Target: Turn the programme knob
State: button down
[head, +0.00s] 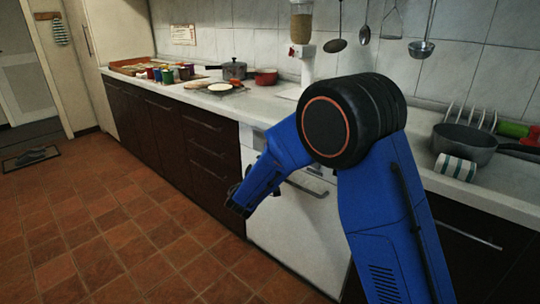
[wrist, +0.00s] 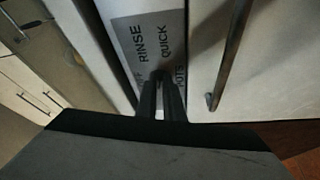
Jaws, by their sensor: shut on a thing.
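The white dishwasher (head: 300,232) stands under the counter in the head view. In the wrist view its grey label panel (wrist: 147,27) shows RINSE, QUICK, part of POTS and part of another word at the left. My gripper (wrist: 161,88) is at this panel, with its dark fingers close together, shut on the programme knob (wrist: 160,74). Only a small dark part of the knob shows between the fingertips, and I cannot tell which word it points to. In the head view my blue arm reaches down to the dishwasher's left side; the fingers and knob are hidden there.
A bar handle (wrist: 231,50) runs along the dishwasher door, right of the fingers in the wrist view. Dark drawers (head: 208,150) adjoin the dishwasher on the left.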

jog(key=shift+f+m+t+h, duration=0.15)
jog(key=shift+f+m+h, duration=0.1)
jog(key=shift+m, duration=0.4)
jog(key=shift+f+m+t+h, duration=0.15)
jog(key=shift+m+h, duration=0.1)
jog(key=shift+m, duration=0.4)
jog(key=c, duration=1.9)
grip_release()
jog(key=shift+o, duration=0.2)
jog(key=shift+a, duration=0.1)
jog(key=v, duration=1.7)
jog(key=shift+f, duration=0.2)
jog(key=shift+s, duration=0.15)
